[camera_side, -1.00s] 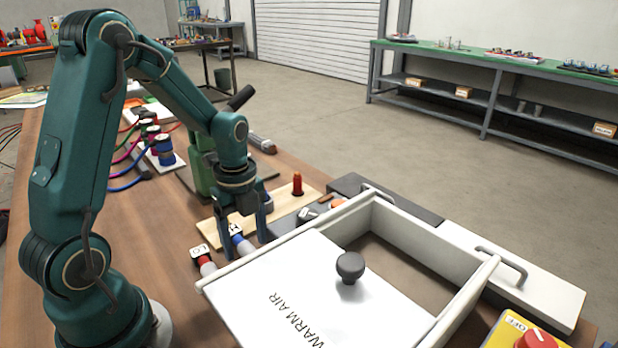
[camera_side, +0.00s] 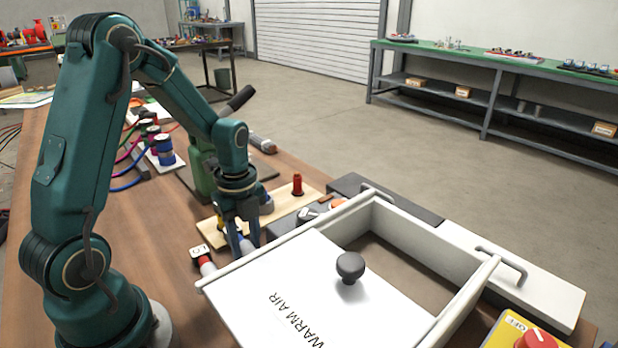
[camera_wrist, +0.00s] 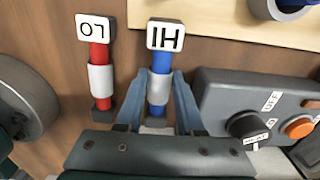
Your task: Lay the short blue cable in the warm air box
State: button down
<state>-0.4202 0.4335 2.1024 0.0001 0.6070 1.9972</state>
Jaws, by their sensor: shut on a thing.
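My gripper (camera_wrist: 158,105) is shut on the short blue cable (camera_wrist: 161,62), around its pale sleeve, in the wrist view. The cable carries a white tag lettered "HI". In the side view my gripper (camera_side: 243,240) points down beside the near left wall of the box, and its fingers mostly hide the cable. The white warm air box (camera_side: 420,250) has a panel marked "WARM AIR" with a black knob (camera_side: 350,267) over its near part. Its far part is open and looks empty.
A red cable (camera_wrist: 99,55) tagged "LO" lies just left of the blue one. A grey control box (camera_wrist: 255,95) with a black knob and an orange button is close on the right. A red peg (camera_side: 297,185) stands on a wooden board (camera_side: 275,207) behind my gripper.

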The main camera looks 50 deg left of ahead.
jog(key=shift+r, duration=0.7)
notch_tip(320, 180, up, 3)
jog(key=shift+w+f, duration=0.1)
jog(key=s+a+r, duration=0.7)
jog(key=s+a, duration=0.1)
jog(key=w+d+r+n, duration=0.3)
jog(key=w+d+n, duration=0.3)
jog(key=d+n, duration=0.15)
jog(key=w+d+r+n, duration=0.2)
jog(key=w+d+n, duration=0.4)
jog(key=d+n, duration=0.15)
jog(key=m+h, duration=0.1)
jog(key=m, duration=1.4)
send_near(385, 264)
jog(key=s+d, duration=0.1)
jog(key=s+d+r, duration=0.1)
jog(key=s, duration=0.1)
jog(key=shift+d+r, duration=0.15)
jog(key=shift+d, duration=0.15)
jog(key=shift+f, duration=3.95)
